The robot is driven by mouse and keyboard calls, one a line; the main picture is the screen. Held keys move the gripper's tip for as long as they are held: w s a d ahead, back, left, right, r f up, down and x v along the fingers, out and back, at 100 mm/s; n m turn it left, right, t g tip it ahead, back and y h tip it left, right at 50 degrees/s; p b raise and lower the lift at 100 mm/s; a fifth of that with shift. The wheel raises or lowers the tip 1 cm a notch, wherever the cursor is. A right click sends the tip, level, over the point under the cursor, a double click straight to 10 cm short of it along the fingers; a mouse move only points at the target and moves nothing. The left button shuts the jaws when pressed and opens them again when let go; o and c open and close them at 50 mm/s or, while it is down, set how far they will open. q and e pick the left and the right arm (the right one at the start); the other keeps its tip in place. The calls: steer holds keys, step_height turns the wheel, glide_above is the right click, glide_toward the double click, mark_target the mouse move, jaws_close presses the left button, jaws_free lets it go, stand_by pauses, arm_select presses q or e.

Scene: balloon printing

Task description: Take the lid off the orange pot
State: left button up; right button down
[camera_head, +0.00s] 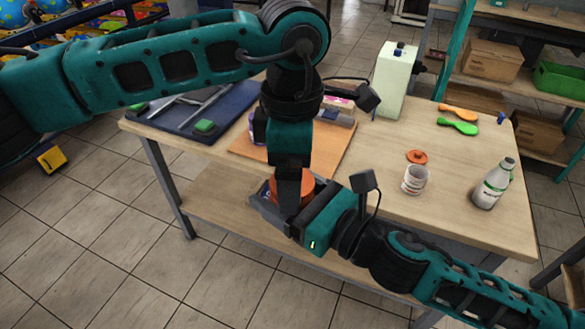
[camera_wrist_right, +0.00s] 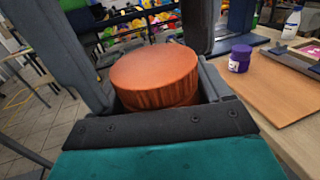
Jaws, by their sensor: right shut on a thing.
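The orange pot (camera_head: 306,187) is held off the front edge of the table, partly hidden by both my grippers. The right wrist view shows its round orange top (camera_wrist_right: 155,68) and ribbed side up close, with the top covered. My right gripper (camera_head: 290,205) is shut on the pot, its jaws on either side. My left gripper (camera_head: 289,190) comes down from above, right at the pot. A dark finger overlaps the pot in the head view; whether it grips the lid cannot be told.
A white bottle (camera_head: 493,184) stands to the right. Orange (camera_head: 459,112) and green (camera_head: 457,127) balloon-shaped pieces lie behind.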

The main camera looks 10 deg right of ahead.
arm_select(q)
step_height(320, 180, up, 4)
steer(key=shift+s+r, duration=0.1)
steer(key=shift+r, duration=0.15)
steer(key=shift+c, duration=0.2)
step_height(320, 180, up, 3)
steer(key=m, duration=0.3)
steer(key=shift+r+m, duration=0.1)
steer(key=shift+m, duration=0.3)
steer(key=shift+f, duration=3.9)
steer(key=c, duration=1.1)
steer(key=n, duration=0.3)
